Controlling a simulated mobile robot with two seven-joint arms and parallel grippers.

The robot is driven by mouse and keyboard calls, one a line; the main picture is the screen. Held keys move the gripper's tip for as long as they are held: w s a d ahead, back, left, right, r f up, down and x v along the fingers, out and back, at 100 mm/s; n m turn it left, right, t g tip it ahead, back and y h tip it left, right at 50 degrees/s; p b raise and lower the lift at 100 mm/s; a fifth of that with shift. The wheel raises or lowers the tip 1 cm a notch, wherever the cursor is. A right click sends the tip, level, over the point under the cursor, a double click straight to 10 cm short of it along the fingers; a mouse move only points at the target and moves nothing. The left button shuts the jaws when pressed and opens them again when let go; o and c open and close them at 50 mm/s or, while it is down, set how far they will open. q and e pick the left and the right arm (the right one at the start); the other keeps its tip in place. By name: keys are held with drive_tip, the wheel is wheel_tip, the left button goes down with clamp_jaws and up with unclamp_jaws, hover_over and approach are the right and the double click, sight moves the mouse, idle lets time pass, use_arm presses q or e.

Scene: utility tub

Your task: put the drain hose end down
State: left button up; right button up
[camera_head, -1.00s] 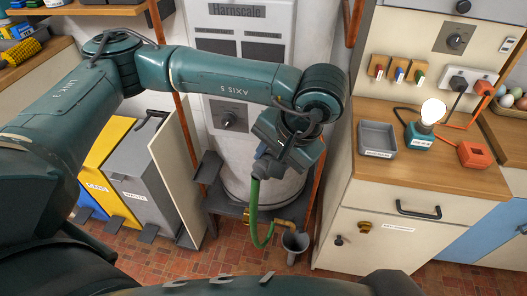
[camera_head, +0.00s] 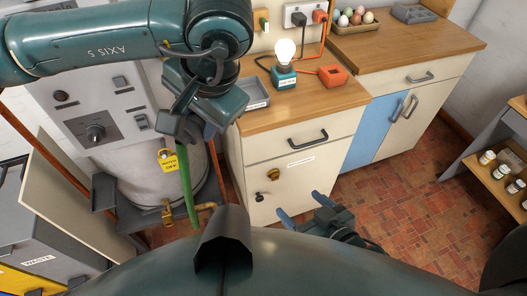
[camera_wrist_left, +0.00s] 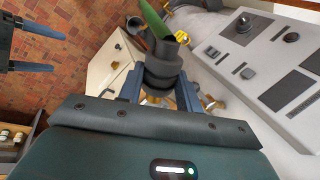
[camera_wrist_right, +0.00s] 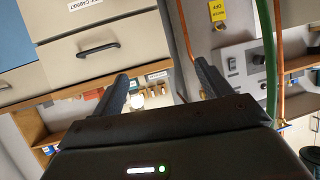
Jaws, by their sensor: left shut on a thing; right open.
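My left gripper (camera_head: 185,118) is shut on the dark grey drain hose end, beside the boiler's front right. In the left wrist view the drain hose end (camera_wrist_left: 163,68) sits between the fingers. The green drain hose (camera_head: 188,178) hangs down from it towards the brass valve (camera_head: 168,211); its lower part is hidden in the head view. In the left wrist view a grey cup (camera_wrist_left: 133,25) shows on the floor side; in the head view I cannot see it. My right gripper (camera_head: 300,207) is open and empty, low in front of the cabinet. The hose (camera_wrist_right: 270,65) also shows in the right wrist view.
The white boiler (camera_head: 95,105) has a yellow tag (camera_head: 168,160). A wooden counter (camera_head: 335,98) right of it bears a grey tray (camera_head: 254,92), a lit bulb (camera_head: 285,52) and an orange box (camera_head: 333,76). The brick floor (camera_head: 400,205) at the right is clear.

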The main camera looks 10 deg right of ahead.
drive_tip(key=shift+o, duration=0.7)
drive_tip(key=w+a+r+n+t+y, duration=0.1)
drive_tip(key=w+a+r+n+y, duration=0.1)
drive_tip(key=r, duration=0.7)
drive_tip(key=shift+a+r+y, duration=0.2)
drive_tip(key=shift+a+y, duration=0.4)
drive_tip(key=shift+y, duration=0.2)
drive_tip(key=s+a+r+n+g+y, duration=0.1)
drive_tip(key=s+a+r+n+y, duration=0.15)
drive_tip(key=r, duration=0.35)
drive_tip(key=s+a+r+n+g+y, duration=0.1)
drive_tip(key=a+r+n+y, duration=0.15)
drive_tip(key=r, duration=0.35)
drive_tip(key=shift+m, duration=0.3)
drive_tip(key=x, duration=1.1)
drive_tip(key=shift+w+a+r, duration=0.2)
drive_tip(key=shift+r, duration=0.05)
drive_tip(key=shift+c, duration=0.5)
drive_tip(key=shift+s, duration=0.1)
drive_tip(key=c, duration=0.9)
use_arm(q)
drive_tip(key=o, duration=1.1)
use_arm(e)
drive_tip(key=shift+c, duration=0.4)
